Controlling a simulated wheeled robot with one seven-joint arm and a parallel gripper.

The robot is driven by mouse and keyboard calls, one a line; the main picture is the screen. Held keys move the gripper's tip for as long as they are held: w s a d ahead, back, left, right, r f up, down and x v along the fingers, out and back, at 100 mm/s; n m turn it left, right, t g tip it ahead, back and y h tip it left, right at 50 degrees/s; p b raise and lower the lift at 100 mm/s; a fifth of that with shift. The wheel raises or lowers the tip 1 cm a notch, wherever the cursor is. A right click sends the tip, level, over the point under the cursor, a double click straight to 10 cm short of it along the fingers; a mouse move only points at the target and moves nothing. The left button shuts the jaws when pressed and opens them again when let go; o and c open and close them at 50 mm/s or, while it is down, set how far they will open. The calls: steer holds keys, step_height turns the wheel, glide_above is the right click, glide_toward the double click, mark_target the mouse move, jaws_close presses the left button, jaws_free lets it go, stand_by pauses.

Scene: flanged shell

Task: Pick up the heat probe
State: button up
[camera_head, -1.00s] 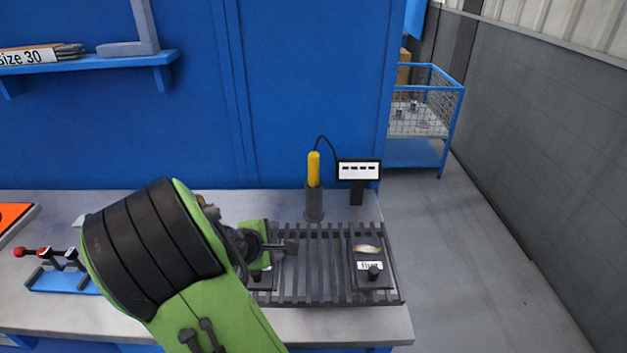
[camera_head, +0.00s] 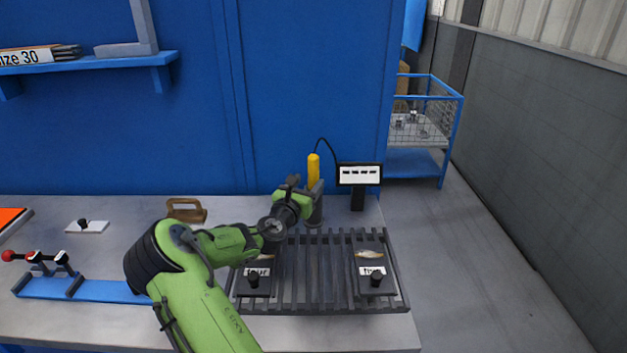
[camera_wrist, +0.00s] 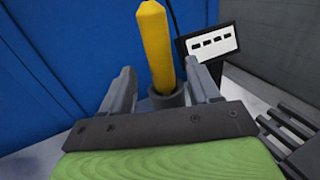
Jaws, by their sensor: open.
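The heat probe (camera_head: 313,171) has a yellow handle and stands upright in a dark grey cylindrical holder (camera_head: 316,212) at the back of the bench. A black cable runs from it to a display box. In the wrist view the yellow probe (camera_wrist: 156,48) rises between and beyond my two fingers, with the holder's rim (camera_wrist: 168,98) around its lower end. My gripper (camera_wrist: 160,92) is open, with a finger on each side of the probe; I cannot tell if either touches it. In the head view my gripper (camera_head: 312,190) is at the holder and partly hides it.
The display box (camera_head: 359,175) stands just right of the probe; it also shows in the wrist view (camera_wrist: 210,42). A slatted rack (camera_head: 320,270) with two labelled dark blocks lies in front. A blue wall (camera_head: 290,80) is close behind. A brown handled object (camera_head: 186,211) lies to the left.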

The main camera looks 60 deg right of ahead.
mark_target(312, 178)
steer(key=d, duration=0.2)
steer(key=d+b, duration=0.1)
steer(key=d, duration=0.2)
steer(key=shift+w+f, duration=0.2)
steer(key=shift+r, duration=0.1)
steer(key=c, duration=1.1)
